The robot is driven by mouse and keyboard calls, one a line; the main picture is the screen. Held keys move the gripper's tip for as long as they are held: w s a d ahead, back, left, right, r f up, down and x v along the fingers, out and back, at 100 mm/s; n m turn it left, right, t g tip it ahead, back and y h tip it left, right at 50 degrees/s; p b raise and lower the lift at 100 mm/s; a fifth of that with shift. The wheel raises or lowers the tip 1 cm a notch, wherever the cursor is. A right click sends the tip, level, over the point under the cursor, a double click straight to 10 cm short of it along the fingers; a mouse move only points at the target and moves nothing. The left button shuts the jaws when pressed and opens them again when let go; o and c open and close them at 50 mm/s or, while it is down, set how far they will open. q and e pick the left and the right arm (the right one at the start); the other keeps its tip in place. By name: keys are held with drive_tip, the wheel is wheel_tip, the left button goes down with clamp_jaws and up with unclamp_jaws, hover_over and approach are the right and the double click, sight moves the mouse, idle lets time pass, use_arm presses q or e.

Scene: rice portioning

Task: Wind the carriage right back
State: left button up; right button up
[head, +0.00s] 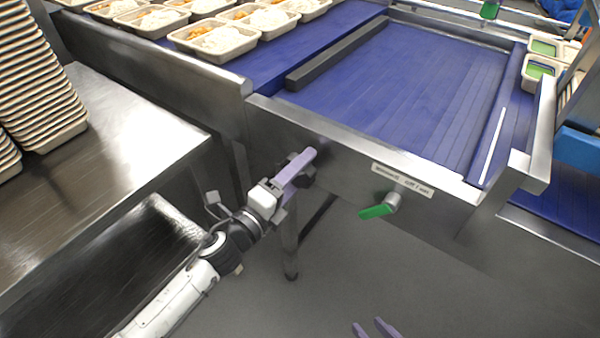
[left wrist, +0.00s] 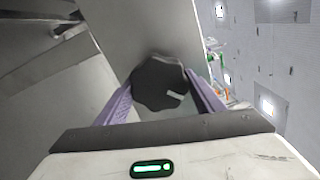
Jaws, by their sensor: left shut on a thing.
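A black lobed knob (left wrist: 160,83) with a white mark sits on the steel front panel of the conveyor; in the head view it shows only partly behind the fingers (head: 308,176). My left gripper (head: 300,165) is shut on the knob, its purple fingers on either side of it in the left wrist view (left wrist: 160,95). A dark grey bar (head: 335,55) lies along the left side of the blue bed; I cannot tell whether it is the carriage. My right gripper (head: 375,326) shows only its purple fingertips at the bottom edge, apart and empty.
A green-handled lever (head: 378,211) and a label plate (head: 402,180) are right of the knob. Filled trays (head: 215,38) stand on the belt behind. Stacked trays (head: 40,75) stand on the steel table (head: 125,125) at left. The blue bed (head: 400,90) is bare.

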use_arm(q)
drive_tip(key=m+b, duration=0.1)
drive_tip(key=m, duration=0.3)
drive_tip(key=shift+f+m, duration=0.15)
drive_tip(key=shift+m, duration=0.15)
drive_tip(key=m, duration=0.3)
drive_tip(key=shift+a+b, duration=0.1)
drive_tip(key=shift+b, duration=0.25)
drive_tip(key=shift+w+m, duration=0.1)
drive_tip(key=shift+m, duration=0.3)
drive_tip(key=o, duration=1)
drive_tip(key=shift+o, duration=0.2)
